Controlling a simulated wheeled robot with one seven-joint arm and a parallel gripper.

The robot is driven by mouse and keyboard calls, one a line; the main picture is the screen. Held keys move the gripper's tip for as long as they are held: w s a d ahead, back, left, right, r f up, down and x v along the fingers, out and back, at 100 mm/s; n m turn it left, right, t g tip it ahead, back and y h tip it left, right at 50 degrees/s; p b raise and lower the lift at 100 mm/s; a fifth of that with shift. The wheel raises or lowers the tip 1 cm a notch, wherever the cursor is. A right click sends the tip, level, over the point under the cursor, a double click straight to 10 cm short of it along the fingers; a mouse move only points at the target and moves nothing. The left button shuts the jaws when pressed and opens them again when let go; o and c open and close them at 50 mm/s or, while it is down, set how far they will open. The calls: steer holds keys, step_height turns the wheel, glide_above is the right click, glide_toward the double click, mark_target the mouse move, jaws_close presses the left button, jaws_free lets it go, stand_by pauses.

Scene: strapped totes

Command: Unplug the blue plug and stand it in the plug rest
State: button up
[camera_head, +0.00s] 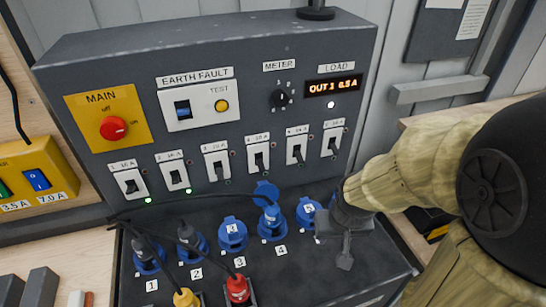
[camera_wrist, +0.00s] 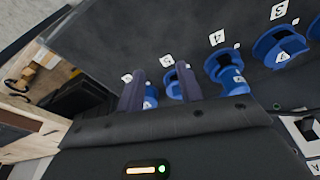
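The blue plug (camera_head: 270,216) appears to sit in socket 4, with the blue lid (camera_head: 265,190) raised behind it and a thin black cable reaching toward it. In the wrist view the blue plug (camera_wrist: 232,77) is to the right of the fingers. My gripper (camera_head: 345,245) is over the right end of the socket row, apart from the plug. In the wrist view my gripper (camera_wrist: 160,92) has its two dark fingers apart, with nothing clearly held. It hides socket 6 in the head view. I cannot make out an empty plug rest.
Dark plugs (camera_head: 189,236) stand in sockets 1 and 2. A yellow plug (camera_head: 187,298) and a red plug (camera_head: 238,289) stand at the front with black cables. Socket 3 (camera_head: 233,236) and socket 5 (camera_head: 307,212) look lidded. The upright switch panel (camera_head: 215,100) rises behind.

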steer(key=shift+a, duration=0.15)
steer(key=o, duration=0.3)
steer(key=shift+s+r, duration=0.1)
steer(key=shift+s, duration=0.1)
steer(key=shift+o, duration=1.3)
steer(key=shift+w+a+r+p, duration=0.1)
steer(key=shift+r+p, duration=0.15)
steer(key=shift+p, duration=0.1)
steer(key=w+a+r+m+g+p, duration=0.2)
steer(key=w+a+r+m+p, duration=0.6)
steer(key=w+a+p, duration=0.4)
steer(key=shift+w+a+r+m+g+p, duration=0.15)
steer(key=shift+a+r+m+g+p, duration=0.25)
steer(key=shift+r+p, duration=0.6)
steer(key=shift+a+f, duration=0.1)
steer(key=shift+f, duration=0.2)
